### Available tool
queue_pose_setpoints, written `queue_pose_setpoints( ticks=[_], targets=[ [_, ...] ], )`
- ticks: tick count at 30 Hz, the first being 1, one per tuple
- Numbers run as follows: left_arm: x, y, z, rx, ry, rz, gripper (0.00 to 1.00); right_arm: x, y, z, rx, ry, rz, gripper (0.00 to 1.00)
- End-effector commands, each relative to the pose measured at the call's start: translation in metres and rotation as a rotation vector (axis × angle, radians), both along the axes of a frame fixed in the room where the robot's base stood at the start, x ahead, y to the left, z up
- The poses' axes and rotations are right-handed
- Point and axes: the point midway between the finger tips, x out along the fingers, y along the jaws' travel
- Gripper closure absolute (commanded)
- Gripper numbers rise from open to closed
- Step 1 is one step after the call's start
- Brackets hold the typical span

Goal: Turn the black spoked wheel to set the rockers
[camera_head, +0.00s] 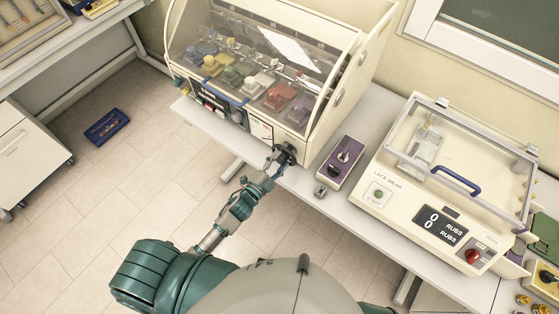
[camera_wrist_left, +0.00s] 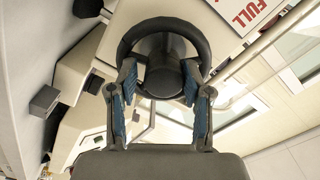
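The black wheel (camera_head: 285,154) is on the front of the cream clear-covered cabinet (camera_head: 343,98), at its lower right corner. My right gripper is not in view.
Several coloured blocks (camera_head: 245,75) sit behind the cabinet's clear cover. A purple control box (camera_head: 342,160) with a black knob lies right of the wheel on the bench. The lace wear machine (camera_head: 400,207) stands farther right. A blue tray (camera_head: 106,127) lies on the floor at left.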

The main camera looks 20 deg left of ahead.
Motion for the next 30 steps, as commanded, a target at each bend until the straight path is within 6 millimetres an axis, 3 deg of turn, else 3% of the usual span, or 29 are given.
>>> queue_pose_setpoints(
  ticks=[10, 14, 24, 30],
  targets=[
    [0.0, 0.0, 0.001, 0.0, -0.003, -0.001, 0.34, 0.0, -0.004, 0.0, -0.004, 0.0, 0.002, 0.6],
    [-0.01, 0.003, 0.001, -0.001, -0.002, -0.001, 0.34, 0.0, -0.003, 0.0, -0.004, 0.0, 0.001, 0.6],
    [-0.078, 0.028, -0.001, -0.001, 0.002, -0.001, 0.34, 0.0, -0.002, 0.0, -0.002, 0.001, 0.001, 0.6],
    [-0.105, 0.039, 0.0, -0.001, 0.0, 0.0, 0.34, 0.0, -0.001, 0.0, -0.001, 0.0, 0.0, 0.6]
  ],
)
